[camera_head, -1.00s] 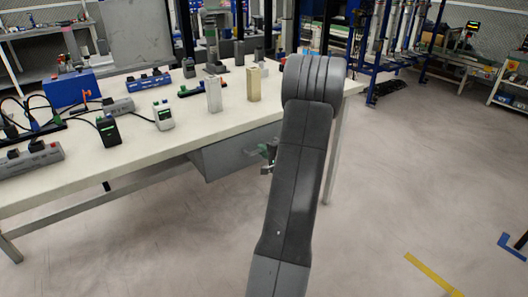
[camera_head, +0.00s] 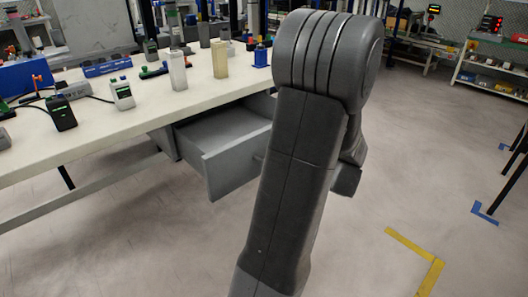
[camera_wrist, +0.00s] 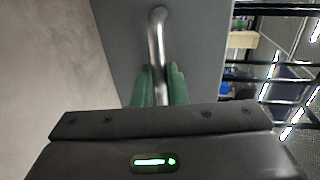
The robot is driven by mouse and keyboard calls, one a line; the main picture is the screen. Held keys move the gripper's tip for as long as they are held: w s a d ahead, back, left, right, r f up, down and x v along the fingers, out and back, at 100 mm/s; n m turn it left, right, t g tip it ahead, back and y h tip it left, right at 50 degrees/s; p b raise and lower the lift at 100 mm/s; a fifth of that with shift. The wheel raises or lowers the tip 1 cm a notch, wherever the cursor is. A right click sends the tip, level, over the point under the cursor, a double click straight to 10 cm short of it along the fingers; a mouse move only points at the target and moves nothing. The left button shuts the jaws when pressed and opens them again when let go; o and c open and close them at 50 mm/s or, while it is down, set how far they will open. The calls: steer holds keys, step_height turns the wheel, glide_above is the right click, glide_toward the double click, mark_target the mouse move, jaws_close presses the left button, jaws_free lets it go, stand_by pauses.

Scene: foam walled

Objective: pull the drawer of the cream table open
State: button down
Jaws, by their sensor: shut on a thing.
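The cream table (camera_head: 110,126) stands at the left in the head view. Its grey drawer (camera_head: 222,150) sticks out from under the tabletop, with its empty inside showing. In the wrist view the grey drawer front (camera_wrist: 198,45) fills the upper middle, with a metal bar handle (camera_wrist: 157,45) on it. My gripper (camera_wrist: 158,84) has its green fingers on both sides of the handle's near end and is shut on it. In the head view my arm hides the gripper, the handle and the drawer's right part.
On the tabletop stand a white block (camera_head: 177,71), a tan block (camera_head: 219,59), a small device (camera_head: 122,94) and several other items. The floor to the right is clear up to yellow tape (camera_head: 418,252). Shelving (camera_head: 495,62) stands at the back right.

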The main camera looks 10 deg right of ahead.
steer(key=shift+f+v, duration=0.15)
steer(key=shift+v, duration=0.6)
steer(key=shift+f+v, duration=0.15)
steer(key=shift+v, duration=0.6)
steer(key=c, duration=1.5)
jaws_free()
steer(key=shift+o, duration=0.2)
steer(key=shift+d, duration=0.1)
steer(key=p+v, duration=0.2)
steer(key=v, duration=1.1)
steer(key=shift+s+d+p, duration=0.2)
steer(key=shift+s+p, duration=0.1)
steer(key=shift+s, duration=0.1)
steer(key=shift+a, duration=0.1)
steer(key=b+x, duration=0.3)
steer(key=x, duration=1)
steer(key=shift+w+a, duration=0.15)
steer(key=shift+w, duration=0.25)
